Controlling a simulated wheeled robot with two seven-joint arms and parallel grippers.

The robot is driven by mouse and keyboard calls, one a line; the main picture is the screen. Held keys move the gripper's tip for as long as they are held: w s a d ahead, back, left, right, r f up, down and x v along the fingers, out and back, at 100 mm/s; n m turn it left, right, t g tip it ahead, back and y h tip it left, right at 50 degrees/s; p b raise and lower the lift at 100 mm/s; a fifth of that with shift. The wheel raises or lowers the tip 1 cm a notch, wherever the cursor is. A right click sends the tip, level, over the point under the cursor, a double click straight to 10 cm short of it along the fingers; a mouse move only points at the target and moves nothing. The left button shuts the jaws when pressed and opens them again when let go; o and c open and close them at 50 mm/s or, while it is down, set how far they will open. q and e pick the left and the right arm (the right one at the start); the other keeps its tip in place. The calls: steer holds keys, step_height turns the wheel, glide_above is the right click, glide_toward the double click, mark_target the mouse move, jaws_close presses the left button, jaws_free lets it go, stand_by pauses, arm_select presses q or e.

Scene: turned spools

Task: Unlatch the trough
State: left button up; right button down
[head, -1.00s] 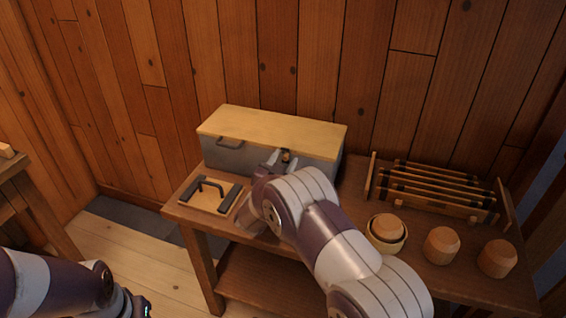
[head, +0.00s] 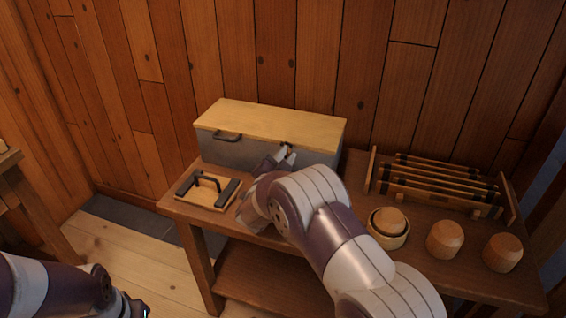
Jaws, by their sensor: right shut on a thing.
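The trough (head: 222,152) is a long grey box with a pale wooden lid (head: 270,121), which lies closed on it. It stands at the back left of the wooden table. A dark handle (head: 227,136) is on its front at the left. A small latch (head: 287,147) with a dark and orange part shows on the front, right of the middle. My right gripper (head: 284,155) is shut on the latch at the trough's front; my wrist hides part of it. My left arm is at the lower left, and its gripper (head: 140,311) is partly cut off by the bottom edge.
A slatted rack (head: 440,184) stands at the right. A bowl (head: 388,236) holds a turned wooden piece, and two spools (head: 445,239) (head: 502,252) stand beside it.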

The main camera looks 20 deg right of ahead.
steer(key=shift+s+d+f+m+b, duration=0.15)
steer(key=shift+f+m+b, duration=0.2)
steer(key=shift+m+b, duration=1)
steer(key=shift+s+d+f+m+b, duration=0.15)
steer(key=shift+f+m+b, duration=0.15)
steer(key=shift+m+b, duration=1.1)
steer(key=shift+d+f+m+b, duration=0.15)
steer(key=shift+f+m+b, duration=0.2)
steer(key=shift+m+b, duration=1)
steer(key=c, duration=1.1)
jaws_free()
steer(key=shift+o, duration=0.2)
steer(key=p+v, duration=0.1)
steer(key=v, duration=1.1)
steer(key=shift+s+a+p, duration=0.2)
steer(key=shift+s+p, duration=0.05)
steer(key=shift+p, duration=0.15)
